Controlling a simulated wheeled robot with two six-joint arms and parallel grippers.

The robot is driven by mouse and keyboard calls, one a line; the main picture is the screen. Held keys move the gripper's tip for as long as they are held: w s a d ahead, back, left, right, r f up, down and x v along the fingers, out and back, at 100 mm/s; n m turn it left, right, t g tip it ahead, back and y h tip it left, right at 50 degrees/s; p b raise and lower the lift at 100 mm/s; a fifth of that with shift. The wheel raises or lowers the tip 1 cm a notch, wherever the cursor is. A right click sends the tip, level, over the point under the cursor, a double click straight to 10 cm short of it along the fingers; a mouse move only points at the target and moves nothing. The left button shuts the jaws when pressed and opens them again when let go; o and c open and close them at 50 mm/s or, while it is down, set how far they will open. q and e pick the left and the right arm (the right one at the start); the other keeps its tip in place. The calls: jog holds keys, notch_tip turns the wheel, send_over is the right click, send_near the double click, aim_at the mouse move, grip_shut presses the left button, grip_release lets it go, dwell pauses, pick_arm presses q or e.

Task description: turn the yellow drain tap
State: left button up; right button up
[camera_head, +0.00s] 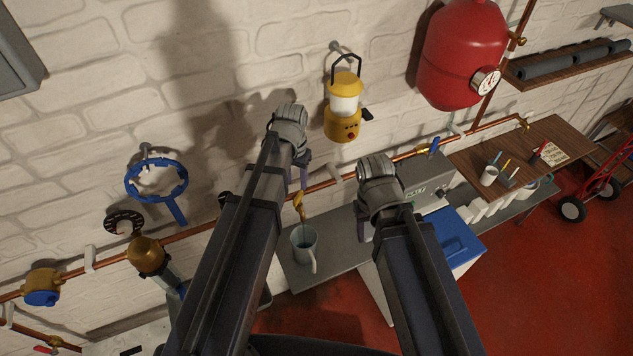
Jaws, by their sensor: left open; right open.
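The yellow drain tap (299,205) hangs below the copper pipe on the wall, above a grey mug (305,248). My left gripper (304,178) is open, and in the picture it is just above the tap. Its fingers are partly hidden by my own wrist, and I cannot tell whether they touch the tap. My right gripper (363,226) is open and empty, to the right of the tap and mug, over the grey bench. My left forearm covers part of the pipe left of the tap.
The copper pipe (195,228) runs along the white brick wall. A yellow lantern (343,105) hangs above the pipe, between my wrists. A grey bench (335,262) bears the mug. A box with a blue lid (455,247) stands right of my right arm. A red tank (459,50) hangs upper right.

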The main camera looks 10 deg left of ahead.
aim_at(298, 196)
pick_arm(q)
jog(key=shift+w+r, duration=0.2)
jog(key=shift+w, duration=0.1)
notch_tip(298, 196, down, 8)
jog(key=b, duration=0.8)
jog(key=shift+d, duration=0.1)
grip_shut()
